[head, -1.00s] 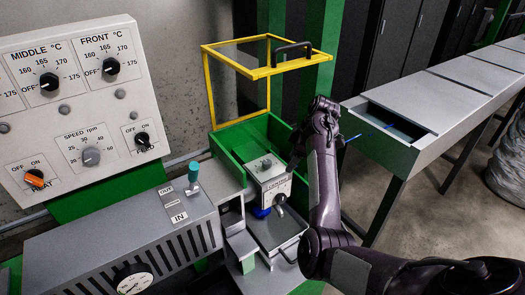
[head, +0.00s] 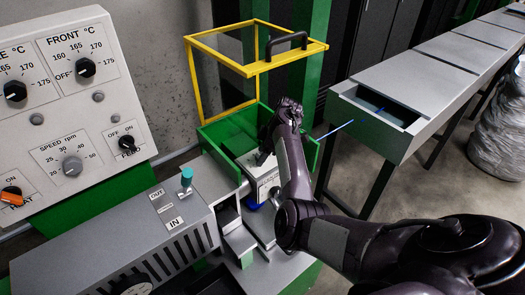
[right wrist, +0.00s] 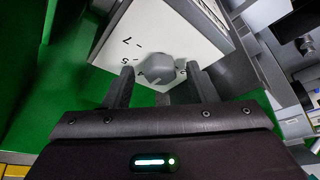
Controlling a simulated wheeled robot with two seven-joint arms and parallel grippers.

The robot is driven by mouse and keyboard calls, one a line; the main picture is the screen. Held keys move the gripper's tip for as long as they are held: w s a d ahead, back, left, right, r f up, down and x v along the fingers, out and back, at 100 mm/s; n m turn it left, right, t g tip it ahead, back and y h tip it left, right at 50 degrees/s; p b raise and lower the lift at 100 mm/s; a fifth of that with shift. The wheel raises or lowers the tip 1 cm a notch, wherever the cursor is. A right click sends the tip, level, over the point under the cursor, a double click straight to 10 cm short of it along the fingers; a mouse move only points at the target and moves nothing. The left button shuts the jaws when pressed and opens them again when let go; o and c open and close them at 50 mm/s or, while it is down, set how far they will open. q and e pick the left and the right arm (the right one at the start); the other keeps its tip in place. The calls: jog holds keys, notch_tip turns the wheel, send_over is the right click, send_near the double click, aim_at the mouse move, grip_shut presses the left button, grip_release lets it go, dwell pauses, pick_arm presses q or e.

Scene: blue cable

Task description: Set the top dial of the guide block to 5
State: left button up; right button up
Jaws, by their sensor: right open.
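The guide block (head: 265,186) is a pale box inside the green, yellow-framed enclosure, and my right arm partly covers it. In the right wrist view its white top face (right wrist: 165,25) carries a grey dial (right wrist: 155,66). Marks 7 and 5 are readable left of the dial; where the dial points I cannot tell. My right gripper (right wrist: 158,78) is open, with one fingertip on each side of the dial's near edge. I cannot tell whether they touch it. In the head view the right gripper (head: 262,157) is over the block, hiding the dial. My left gripper is not in view.
The yellow-framed guard (head: 255,70) stands raised above the green enclosure (head: 222,135). A grey trough (head: 385,108) with a blue cable (head: 335,130) is at right. A control panel (head: 75,100) stands at left. A teal-topped lever (head: 187,177) is left of the block.

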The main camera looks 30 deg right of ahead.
jog(key=c, duration=1)
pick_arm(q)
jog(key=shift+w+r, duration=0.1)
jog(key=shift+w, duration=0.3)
pick_arm(e)
jog(key=shift+o, duration=0.2)
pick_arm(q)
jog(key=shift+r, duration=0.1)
pick_arm(e)
jog(key=m+p, duration=0.1)
jog(key=m, duration=0.1)
jog(key=m+h+p, duration=0.1)
jog(key=m+p, duration=0.1)
jog(key=shift+s+a+r+t, duration=0.15)
jog(key=shift+t, duration=0.25)
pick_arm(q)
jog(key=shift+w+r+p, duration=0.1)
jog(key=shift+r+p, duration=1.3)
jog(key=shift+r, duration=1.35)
pick_arm(e)
jog(key=shift+a+m+t+h, duration=0.15)
jog(key=shift+m+h, duration=0.4)
jog(key=shift+m, duration=0.65)
jog(key=shift+d+m+t+h, duration=0.15)
jog(key=shift+m+h, duration=0.4)
jog(key=shift+m, duration=0.65)
jog(key=shift+a, duration=0.1)
